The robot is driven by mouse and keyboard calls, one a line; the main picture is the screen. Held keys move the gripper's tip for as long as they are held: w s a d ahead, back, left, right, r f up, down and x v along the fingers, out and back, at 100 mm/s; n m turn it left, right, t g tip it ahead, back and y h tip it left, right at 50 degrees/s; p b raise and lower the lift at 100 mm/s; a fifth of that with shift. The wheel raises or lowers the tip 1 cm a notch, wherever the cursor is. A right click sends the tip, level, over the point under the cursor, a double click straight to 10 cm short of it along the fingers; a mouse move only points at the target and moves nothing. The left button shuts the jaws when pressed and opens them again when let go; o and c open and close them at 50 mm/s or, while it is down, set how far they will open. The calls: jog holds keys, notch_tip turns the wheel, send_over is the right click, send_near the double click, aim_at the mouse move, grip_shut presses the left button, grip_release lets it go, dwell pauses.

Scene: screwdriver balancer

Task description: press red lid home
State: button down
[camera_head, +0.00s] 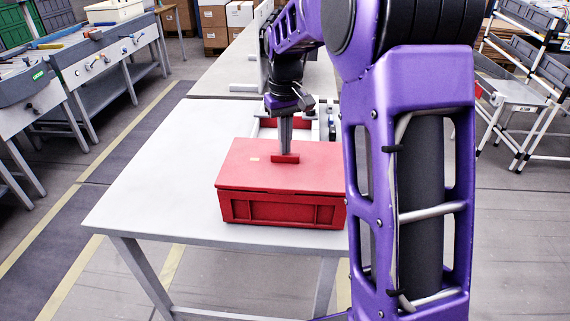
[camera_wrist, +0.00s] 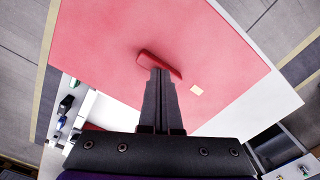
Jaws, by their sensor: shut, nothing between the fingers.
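The red lid (camera_head: 262,168) lies on top of a red crate (camera_head: 280,210) on the white table. A thin seam shows between the lid and the crate along the front, and I cannot tell whether the lid is fully seated. A raised red handle (camera_head: 285,158) stands on the lid. My gripper (camera_head: 286,151) points down at the lid, its fingers shut and their tips at the handle. In the wrist view the closed fingertips (camera_wrist: 160,76) meet the handle (camera_wrist: 158,64), with the lid (camera_wrist: 200,45) spread beneath. I cannot tell whether they press on it.
The white table (camera_head: 150,200) is clear left of the crate. A pale frame with red and dark parts (camera_head: 325,122) stands behind the crate. My purple arm hides the crate's right end. Workbenches (camera_head: 100,60) line the left, and a shelf trolley (camera_head: 525,90) stands at the right.

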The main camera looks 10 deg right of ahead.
jog(key=shift+s+f+b, duration=0.2)
jog(key=shift+f+b, duration=0.2)
jog(key=shift+f, duration=0.45)
dwell(0.5)
notch_tip(320, 180, up, 6)
jog(key=p, duration=0.4)
jog(key=shift+w+f+p, duration=0.15)
jog(key=shift+f+p, duration=0.1)
jog(key=shift+p, duration=0.1)
jog(key=shift+a, duration=0.1)
